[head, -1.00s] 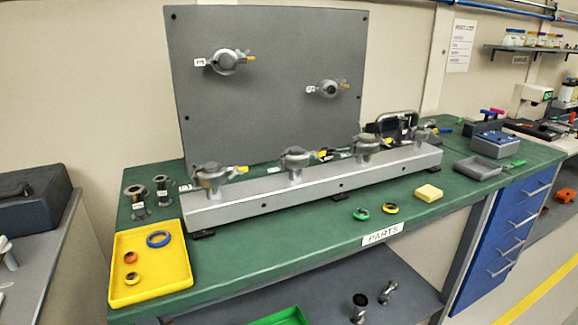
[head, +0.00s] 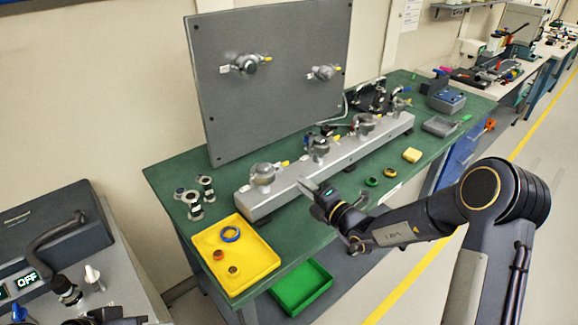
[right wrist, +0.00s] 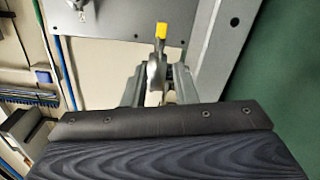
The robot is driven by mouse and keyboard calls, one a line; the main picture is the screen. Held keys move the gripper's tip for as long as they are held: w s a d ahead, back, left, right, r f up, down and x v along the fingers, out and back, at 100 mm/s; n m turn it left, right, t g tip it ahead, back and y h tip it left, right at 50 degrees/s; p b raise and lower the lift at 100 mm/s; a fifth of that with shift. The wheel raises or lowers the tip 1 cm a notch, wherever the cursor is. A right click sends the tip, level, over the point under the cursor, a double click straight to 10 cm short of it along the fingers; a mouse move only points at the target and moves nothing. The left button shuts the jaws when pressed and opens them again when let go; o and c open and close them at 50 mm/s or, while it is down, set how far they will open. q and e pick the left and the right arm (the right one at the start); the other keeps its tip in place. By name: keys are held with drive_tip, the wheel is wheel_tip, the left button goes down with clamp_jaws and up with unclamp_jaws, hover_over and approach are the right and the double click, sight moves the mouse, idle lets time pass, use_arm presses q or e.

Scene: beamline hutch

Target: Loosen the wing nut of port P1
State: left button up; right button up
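A silver rail (head: 345,150) on the green bench carries several round metal clamps with yellow-tipped wing nuts. The nearest clamp (head: 263,174) is at the rail's left end; another clamp (head: 318,149) is further along. Two more clamps are on the grey panel, one at left (head: 245,65). Port labels are too small to read, so I cannot tell which is P1. My right gripper (head: 308,187) is at the rail's front side, right of the nearest clamp. In the right wrist view, its fingers (right wrist: 157,90) are apart, with a yellow-tipped metal part (right wrist: 160,32) showing between and beyond them. Contact is unclear.
A yellow tray (head: 270,262) with rings sits at the bench's front left, beside small metal fittings (head: 192,203). A green bin (head: 301,287) is below. A yellow block (head: 412,155) and two rings lie right of my gripper. A grey unit (head: 60,235) stands at left.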

sight(282, 170)
drive_tip(key=p+x, duration=0.1)
drive_tip(key=x, duration=0.6)
drive_tip(key=shift+p, duration=0.35)
drive_tip(key=shift+a, duration=0.1)
drive_tip(key=shift+c, duration=0.4)
clamp_jaws()
